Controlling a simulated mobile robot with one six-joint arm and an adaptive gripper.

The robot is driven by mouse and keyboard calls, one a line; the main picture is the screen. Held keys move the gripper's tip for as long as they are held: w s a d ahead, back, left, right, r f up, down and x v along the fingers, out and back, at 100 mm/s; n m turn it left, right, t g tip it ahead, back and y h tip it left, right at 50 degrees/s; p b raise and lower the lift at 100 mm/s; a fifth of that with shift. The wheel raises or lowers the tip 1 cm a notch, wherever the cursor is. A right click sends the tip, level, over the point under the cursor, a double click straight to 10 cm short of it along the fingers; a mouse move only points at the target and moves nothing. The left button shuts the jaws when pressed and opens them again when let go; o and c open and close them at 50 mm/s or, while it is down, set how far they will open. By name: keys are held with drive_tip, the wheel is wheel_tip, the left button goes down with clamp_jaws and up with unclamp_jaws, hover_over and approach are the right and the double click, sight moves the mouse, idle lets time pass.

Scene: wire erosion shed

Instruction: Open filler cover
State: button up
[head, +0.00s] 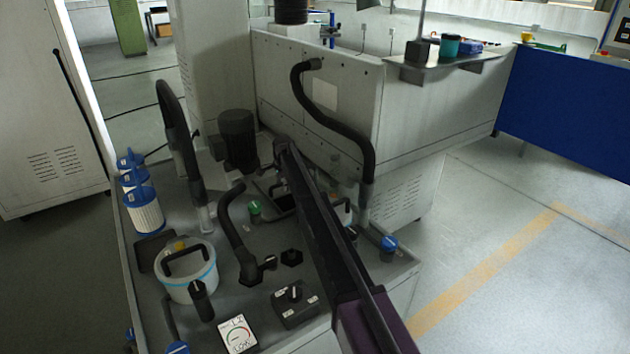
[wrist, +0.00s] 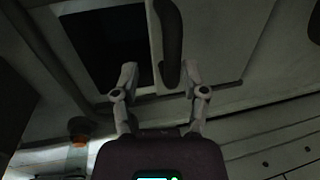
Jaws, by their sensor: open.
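In the wrist view a flat grey cover (wrist: 225,40) with a dark bar handle (wrist: 168,42) lies beside a dark rectangular opening (wrist: 100,45), which shows bare to its left. My gripper (wrist: 159,76) is open, with one fingertip on each side of the handle in the picture. The handle's lower end lies between the fingertips; I cannot tell whether they touch it. The jaws hold nothing. In the head view a dark opening (head: 284,200) shows left of my arm, which hides most of the cover and gripper.
Around the opening stand a black hose (head: 233,230), a dark motor (head: 238,140), a white bucket (head: 187,268) and a switch box (head: 295,303). White filter cartridges (head: 143,205) line the left edge. A tall bent hose (head: 345,125) rises behind my arm. The floor at right is clear.

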drive_tip(key=s+d, duration=0.1)
drive_tip(key=s, duration=0.1)
drive_tip(key=s+d, duration=0.2)
drive_tip(key=s, duration=0.1)
drive_tip(key=s+d, duration=0.2)
drive_tip(key=shift+s, duration=0.3)
drive_tip(key=shift+w+r+p, duration=0.15)
drive_tip(key=shift+r+p, duration=0.5)
drive_tip(key=shift+r, duration=0.05)
wheel_tip(320, 180, up, 12)
drive_tip(key=s+d+r+p, duration=0.1)
drive_tip(key=s+p, duration=0.1)
drive_tip(key=p, duration=1.1)
drive_tip(key=s+d+r+n+p, duration=0.1)
drive_tip(key=s+d+n, duration=0.2)
drive_tip(key=s+d, duration=0.7)
drive_tip(key=shift+s+r, duration=0.15)
drive_tip(key=shift+s, duration=0.45)
drive_tip(key=s+d+n+g, duration=0.1)
drive_tip(key=s+d+n, duration=0.3)
drive_tip(key=s, duration=1)
drive_tip(key=s+d+n+h, duration=0.1)
drive_tip(key=s+d+n, duration=0.3)
drive_tip(key=s+d, duration=0.7)
drive_tip(key=s, duration=0.3)
drive_tip(key=shift+s+g, duration=0.3)
drive_tip(key=shift+g, duration=0.1)
drive_tip(key=shift+s, duration=0.15)
